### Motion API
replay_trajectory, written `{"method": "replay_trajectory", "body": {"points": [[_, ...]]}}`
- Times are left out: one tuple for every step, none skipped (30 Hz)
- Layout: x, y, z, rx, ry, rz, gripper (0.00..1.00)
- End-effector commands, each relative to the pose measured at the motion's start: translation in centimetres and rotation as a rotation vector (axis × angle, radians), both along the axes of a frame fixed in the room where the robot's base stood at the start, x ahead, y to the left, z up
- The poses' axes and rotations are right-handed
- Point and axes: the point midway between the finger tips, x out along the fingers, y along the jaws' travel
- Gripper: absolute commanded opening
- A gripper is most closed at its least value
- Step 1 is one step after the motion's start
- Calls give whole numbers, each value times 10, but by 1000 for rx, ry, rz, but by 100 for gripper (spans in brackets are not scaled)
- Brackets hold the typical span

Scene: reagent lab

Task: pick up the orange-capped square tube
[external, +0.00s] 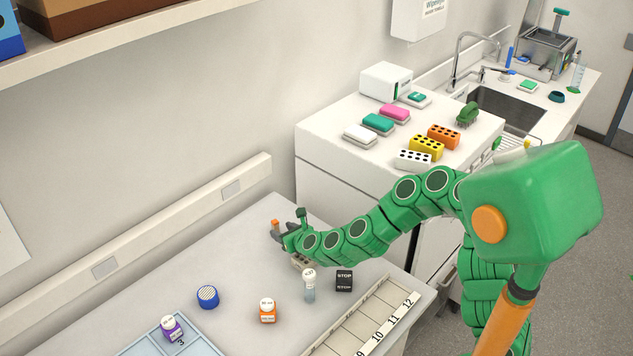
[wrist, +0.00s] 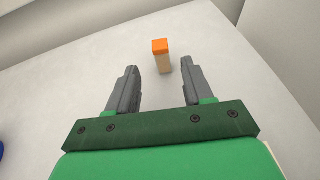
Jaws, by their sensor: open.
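The orange-capped square tube (wrist: 162,58) stands upright on the pale bench in the wrist view, with a flat orange cap and a pale body. In the external view only its orange top (external: 275,223) shows clearly; my gripper hides much of the rest. My gripper (wrist: 160,72) is open, with one grey finger on each side of the tube's line. The tube appears just beyond the fingertips, roughly centred, and neither finger visibly touches it. In the external view my gripper (external: 286,232) is low over the bench's far end, close to the tube.
Nearer on the bench are a white-capped vial (external: 309,287), a black STOP block (external: 344,281), an orange bottle (external: 267,312), a blue round cap (external: 208,297) and a numbered rack (external: 350,331). A beige object lies partly hidden under my arm. The wall is behind the tube.

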Motion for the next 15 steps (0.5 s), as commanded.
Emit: {"method": "replay_trajectory", "body": {"points": [[1,0,-1,1,1,-3,51],[2,1,-2,1,1,-4,51],[4,2,-3,1,1,-5,51],[5,3,-4,0,2,-5,51],[7,4,-5,0,2,-5,51],[10,5,-6,0,1,-4,51],[12,7,-7,-1,1,-3,51],[14,8,-8,-2,0,-3,51],[16,10,-9,-1,0,-2,51],[17,11,-9,-1,0,-2,51],[19,12,-10,0,0,-1,51],[20,13,-10,0,0,-1,51],[21,14,-10,0,0,-1,51],[22,14,-10,0,0,-1,51],[23,15,-11,0,0,-1,51]]}}
